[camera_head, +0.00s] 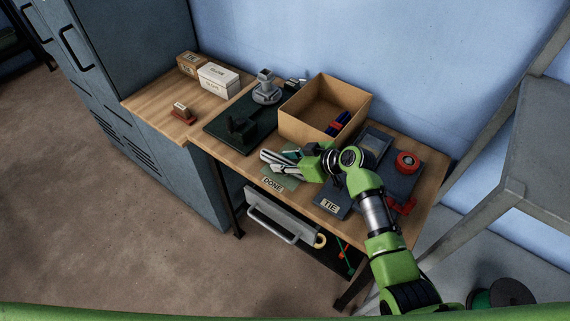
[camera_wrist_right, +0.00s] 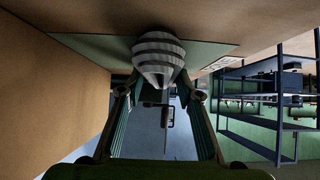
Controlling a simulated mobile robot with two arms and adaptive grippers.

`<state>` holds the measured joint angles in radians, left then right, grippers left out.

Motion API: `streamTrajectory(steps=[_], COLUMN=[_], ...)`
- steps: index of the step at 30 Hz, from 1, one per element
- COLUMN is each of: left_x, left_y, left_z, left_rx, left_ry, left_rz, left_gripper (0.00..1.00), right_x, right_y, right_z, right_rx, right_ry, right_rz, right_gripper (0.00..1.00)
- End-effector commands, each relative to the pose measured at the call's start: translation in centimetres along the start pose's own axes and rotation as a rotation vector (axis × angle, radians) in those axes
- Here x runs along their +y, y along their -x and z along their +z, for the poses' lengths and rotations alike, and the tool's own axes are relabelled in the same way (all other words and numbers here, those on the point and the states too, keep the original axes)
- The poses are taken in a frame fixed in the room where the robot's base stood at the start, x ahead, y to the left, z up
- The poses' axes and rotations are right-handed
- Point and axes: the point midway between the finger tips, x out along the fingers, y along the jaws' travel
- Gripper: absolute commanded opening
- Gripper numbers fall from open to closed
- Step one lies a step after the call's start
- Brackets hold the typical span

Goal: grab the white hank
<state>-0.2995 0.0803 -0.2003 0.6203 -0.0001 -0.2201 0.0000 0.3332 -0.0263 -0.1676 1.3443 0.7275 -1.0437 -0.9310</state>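The white hank (camera_wrist_right: 158,55) shows in the right wrist view as a rounded, banded white-grey bundle against the green mat (camera_wrist_right: 90,46). In the head view this mat (camera_head: 283,184) carries a DONE label; my gripper covers much of that spot, and I cannot clearly tell the hank from the fingers. In the head view the right gripper (camera_head: 277,161) is low over the DONE mat, pointing left. My left gripper is not in view.
A cardboard box (camera_head: 297,124) with dark blue and red things in it stands just behind the gripper. A TIE pad (camera_head: 331,206) and a red round thing (camera_head: 407,162) lie right. A handled drawer (camera_head: 280,221) is below.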

Motion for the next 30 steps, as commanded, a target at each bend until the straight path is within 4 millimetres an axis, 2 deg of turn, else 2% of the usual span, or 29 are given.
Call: streamTrajectory(steps=[1,3,14,24,30], left_x=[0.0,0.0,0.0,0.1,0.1], left_y=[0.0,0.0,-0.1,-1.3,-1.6], left_z=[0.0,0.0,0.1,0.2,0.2], left_rx=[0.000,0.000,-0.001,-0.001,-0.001], left_ry=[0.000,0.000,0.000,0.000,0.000], left_rz=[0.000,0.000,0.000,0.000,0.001], left_gripper=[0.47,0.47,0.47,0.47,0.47], right_x=[0.0,0.0,0.1,0.1,0.1], right_y=[0.0,0.0,0.3,4.1,5.7], right_z=[0.0,0.0,-0.5,-5.5,-7.6], right_rx=[0.000,0.000,0.001,0.005,0.002], right_ry=[0.000,0.000,0.003,0.007,0.003], right_rz=[0.000,0.000,0.001,0.003,0.001], right_gripper=[0.16,0.03,0.03,0.03,0.03])
